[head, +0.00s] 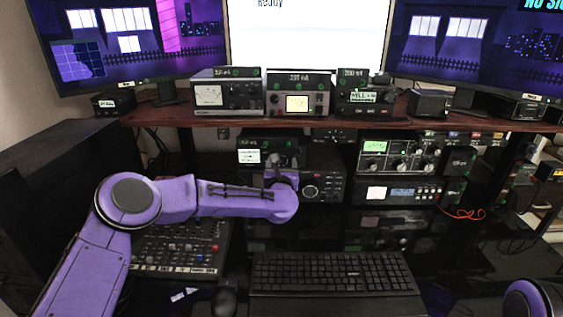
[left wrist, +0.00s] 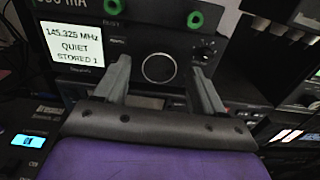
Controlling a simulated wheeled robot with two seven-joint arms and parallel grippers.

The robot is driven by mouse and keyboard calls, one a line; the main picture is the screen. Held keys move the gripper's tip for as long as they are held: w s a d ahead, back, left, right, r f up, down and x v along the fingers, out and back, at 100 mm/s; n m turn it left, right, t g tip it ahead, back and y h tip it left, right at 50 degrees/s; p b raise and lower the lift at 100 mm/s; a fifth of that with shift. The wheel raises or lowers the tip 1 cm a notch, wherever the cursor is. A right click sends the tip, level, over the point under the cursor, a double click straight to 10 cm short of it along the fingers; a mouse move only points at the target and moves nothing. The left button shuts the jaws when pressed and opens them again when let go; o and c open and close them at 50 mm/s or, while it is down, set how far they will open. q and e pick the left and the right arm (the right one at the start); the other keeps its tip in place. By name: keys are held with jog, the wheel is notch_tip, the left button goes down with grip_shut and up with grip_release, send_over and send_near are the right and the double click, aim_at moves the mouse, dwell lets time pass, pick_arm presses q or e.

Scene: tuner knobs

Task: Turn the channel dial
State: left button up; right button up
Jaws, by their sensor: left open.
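The channel dial (left wrist: 158,67) is a round dark knob with a pale rim on a black radio's front, right of a lit display (left wrist: 76,44) reading 145.325 MHz, QUIET, STORED 1. My left gripper (left wrist: 160,70) is open, with one finger on each side of the dial; I cannot tell whether either touches it. In the head view my left gripper (head: 283,161) is at the radio (head: 262,143) under the shelf and hides its dial. The radio's white display (head: 249,156) shows left of the gripper. My right gripper is out of view; only part of that arm shows at bottom right.
A wooden shelf (head: 220,121) with several radios runs above my left gripper. Another radio with a round knob (head: 310,191) sits below and right. A mixer (head: 180,246) and a keyboard (head: 335,273) lie below. Red cables (head: 462,214) hang at right.

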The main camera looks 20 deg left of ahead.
pick_arm(q)
jog(key=shift+w+a, duration=0.15)
jog(key=shift+w, duration=0.2)
jog(key=c, duration=1.1)
jog(key=shift+o, duration=0.2)
